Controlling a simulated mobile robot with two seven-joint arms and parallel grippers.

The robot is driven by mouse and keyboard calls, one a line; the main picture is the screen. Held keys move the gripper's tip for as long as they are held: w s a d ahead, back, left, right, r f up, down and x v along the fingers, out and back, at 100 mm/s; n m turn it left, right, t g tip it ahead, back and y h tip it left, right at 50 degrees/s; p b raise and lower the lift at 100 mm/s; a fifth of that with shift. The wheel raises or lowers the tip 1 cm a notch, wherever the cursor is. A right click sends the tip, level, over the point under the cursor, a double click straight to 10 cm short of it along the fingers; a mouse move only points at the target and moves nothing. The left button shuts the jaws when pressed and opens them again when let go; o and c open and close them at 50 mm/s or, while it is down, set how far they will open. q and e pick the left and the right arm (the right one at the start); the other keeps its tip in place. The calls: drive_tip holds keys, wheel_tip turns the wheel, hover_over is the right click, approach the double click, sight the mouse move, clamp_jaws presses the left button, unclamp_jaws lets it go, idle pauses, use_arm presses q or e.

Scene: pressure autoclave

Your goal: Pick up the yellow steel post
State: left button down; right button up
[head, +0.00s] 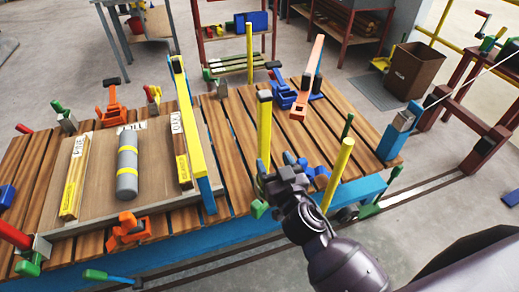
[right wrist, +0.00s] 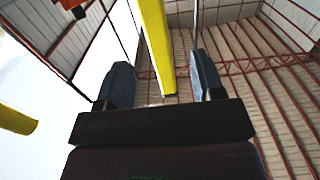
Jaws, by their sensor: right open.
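An upright yellow steel post (head: 264,132) with a dark cap rises near the right part of the slatted table, beside my right gripper. My right gripper (head: 272,177) is dark, open and in front of this post's lower part. In the right wrist view, a yellow post (right wrist: 154,45) shows in the gap between the two open fingers (right wrist: 160,85); neither finger is seen pressing on it. A second, leaning yellow post (head: 339,174) stands to the right of the gripper. A thin yellow post (head: 250,52) stands behind the table. My left gripper is not in view.
The slatted table (head: 232,125) carries a board with a grey cylinder (head: 127,172), a yellow-and-blue beam (head: 190,120), orange clamps (head: 128,229) and a blue clamp (head: 287,95). A blue vise-like post (head: 398,132) stands at the right edge. A brown bin (head: 412,70) is on the floor.

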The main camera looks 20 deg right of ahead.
sight(264, 142)
drive_tip(key=w, duration=0.4)
drive_tip(key=shift+w, duration=0.1)
drive_tip(key=shift+w+r+p, duration=0.1)
drive_tip(key=shift+w+p, duration=0.2)
drive_tip(key=shift+w, duration=0.7)
drive_tip(key=shift+w+p, duration=0.35)
drive_tip(key=shift+w, duration=1.95)
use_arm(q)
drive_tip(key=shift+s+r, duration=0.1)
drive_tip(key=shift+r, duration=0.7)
use_arm(e)
drive_tip(key=c, duration=0.7)
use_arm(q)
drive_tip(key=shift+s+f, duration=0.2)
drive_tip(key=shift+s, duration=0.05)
use_arm(e)
clamp_jaws()
drive_tip(key=shift+r, duration=0.1)
